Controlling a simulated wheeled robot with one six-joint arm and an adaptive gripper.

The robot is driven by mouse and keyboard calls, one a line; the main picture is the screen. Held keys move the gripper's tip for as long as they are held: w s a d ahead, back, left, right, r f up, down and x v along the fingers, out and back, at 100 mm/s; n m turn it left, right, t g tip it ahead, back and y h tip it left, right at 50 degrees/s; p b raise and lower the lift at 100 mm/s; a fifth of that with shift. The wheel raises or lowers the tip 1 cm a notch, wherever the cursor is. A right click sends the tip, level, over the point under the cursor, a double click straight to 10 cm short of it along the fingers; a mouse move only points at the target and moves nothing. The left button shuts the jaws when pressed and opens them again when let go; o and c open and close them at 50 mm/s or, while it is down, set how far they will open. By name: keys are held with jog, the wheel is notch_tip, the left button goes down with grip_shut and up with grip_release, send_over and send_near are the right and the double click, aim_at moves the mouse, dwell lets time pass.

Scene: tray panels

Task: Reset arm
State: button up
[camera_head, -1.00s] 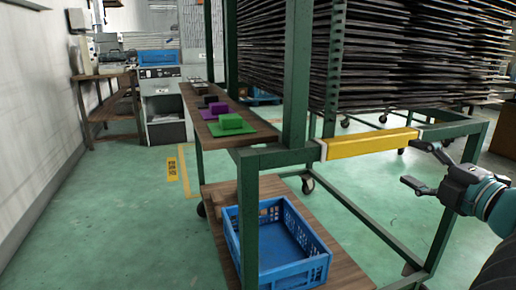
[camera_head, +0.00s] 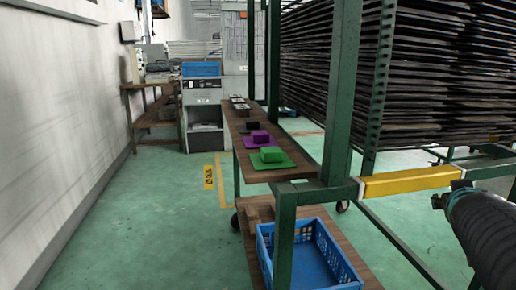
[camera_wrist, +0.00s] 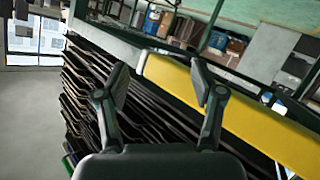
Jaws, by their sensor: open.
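My gripper (camera_wrist: 163,90) is open and empty in the wrist view, its two fingers spread apart. Beyond them are the yellow bar (camera_wrist: 225,110) and the stacked dark panels (camera_wrist: 85,90) of the rack. In the head view my arm reaches in at the lower right, beside the right end of the yellow bar (camera_head: 410,182). The stacked dark panels (camera_head: 440,80) fill the upper right.
A green rack post (camera_head: 342,90) stands close in front. A wooden shelf (camera_head: 238,130) carries green (camera_head: 272,155) and purple (camera_head: 260,136) blocks on coloured plates. A blue crate (camera_head: 345,270) sits on the lower board. Open green floor (camera_head: 160,220) lies to the left, beside the white wall (camera_head: 60,130).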

jog(key=s+a+f+g+y, duration=0.2)
jog(key=s+a, duration=0.3)
jog(key=a, duration=0.4)
jog(key=s+a+f+n+g+y+p, duration=0.1)
jog(key=s+a+f+g+y, duration=0.1)
jog(key=s+a+f, duration=0.3)
jog(key=s+a+f+n+g+y+p, duration=0.1)
jog(key=s+a+f+y, duration=0.3)
jog(key=a, duration=0.8)
jog(key=shift+s+a+f+g, duration=0.25)
jog(key=shift+s+a+g, duration=0.2)
jog(key=shift+s, duration=0.6)
